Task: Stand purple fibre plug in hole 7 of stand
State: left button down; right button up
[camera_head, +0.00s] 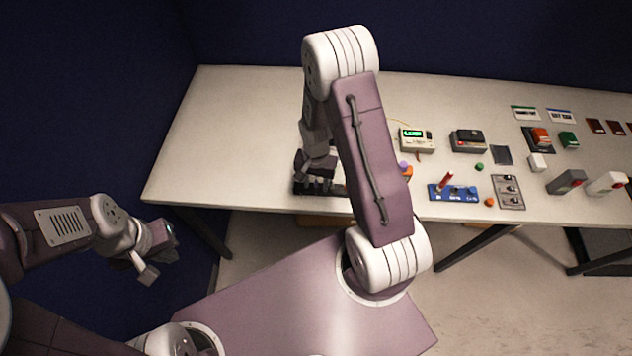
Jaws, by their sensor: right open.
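A small purple thing (402,166), probably the fibre plug, shows at the right edge of my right forearm, beside an orange piece. My forearm may hide part of it. My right gripper (318,182) is open, low over the near edge of the table, left of the purple thing. A dark object there is partly covered by the arm, and I cannot tell whether it is the stand. A blue block (436,194) with a red upright piece (445,181) stands further right; hole numbers are unreadable. My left gripper (163,256) hangs off the table's left front, fingers apart and empty.
The white table (230,120) is clear at its left. Behind the blue block are a meter with a green display (413,140) and a dark grey device (467,141). A grey switch panel (508,191) and several small boxes fill the right side.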

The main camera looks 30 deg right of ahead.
notch_tip(320, 180, up, 9)
jog(key=shift+b, duration=0.35)
dwell(0.7)
